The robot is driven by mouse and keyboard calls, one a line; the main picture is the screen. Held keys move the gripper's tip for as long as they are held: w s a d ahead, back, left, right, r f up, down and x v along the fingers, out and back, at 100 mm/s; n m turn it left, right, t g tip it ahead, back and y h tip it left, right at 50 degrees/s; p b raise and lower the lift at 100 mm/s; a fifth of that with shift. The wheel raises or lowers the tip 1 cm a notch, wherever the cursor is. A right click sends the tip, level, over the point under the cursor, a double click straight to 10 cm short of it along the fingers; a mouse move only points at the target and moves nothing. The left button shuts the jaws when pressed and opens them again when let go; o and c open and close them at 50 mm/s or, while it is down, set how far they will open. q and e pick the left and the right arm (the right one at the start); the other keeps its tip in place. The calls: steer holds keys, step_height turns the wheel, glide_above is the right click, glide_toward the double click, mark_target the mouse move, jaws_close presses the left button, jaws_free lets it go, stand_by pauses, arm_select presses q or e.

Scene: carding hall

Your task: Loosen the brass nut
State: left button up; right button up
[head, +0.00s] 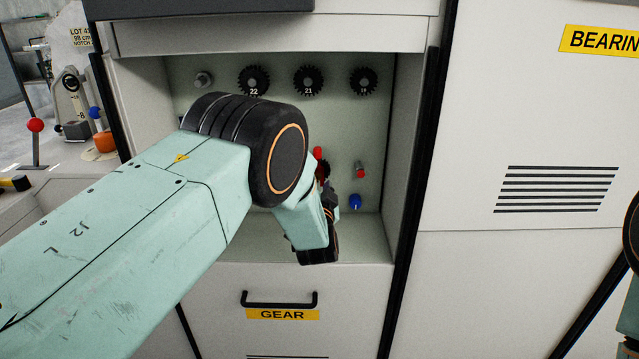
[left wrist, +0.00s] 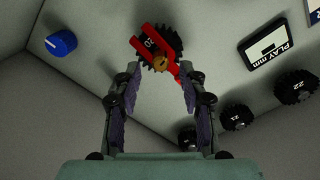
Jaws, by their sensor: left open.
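The brass nut (left wrist: 160,63) shows in the left wrist view at the centre of a dark toothed gear (left wrist: 150,47) marked 20. A red forked or angled part (left wrist: 181,76) lies around the nut, over the gear. My left gripper (left wrist: 159,72) is open, one finger on each side, with its tips close to the nut and red part; I cannot tell whether they touch. In the head view my left gripper (head: 328,190) is inside the recess, and my arm hides much of it. The nut cannot be made out there. My right gripper is not in view.
Gears marked 22 (head: 254,81), 21 (head: 308,81) and another (head: 363,81) hang along the recess top. A red-tipped peg (head: 360,170) and blue knob (head: 356,201) are right of my gripper. A drawer handle (head: 279,301) is below. The recess walls are close.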

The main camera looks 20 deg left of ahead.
arm_select(q)
steer(key=shift+x, duration=1.15)
steer(key=shift+s+a, duration=0.1)
steer(key=shift+c, duration=0.3)
jaws_close()
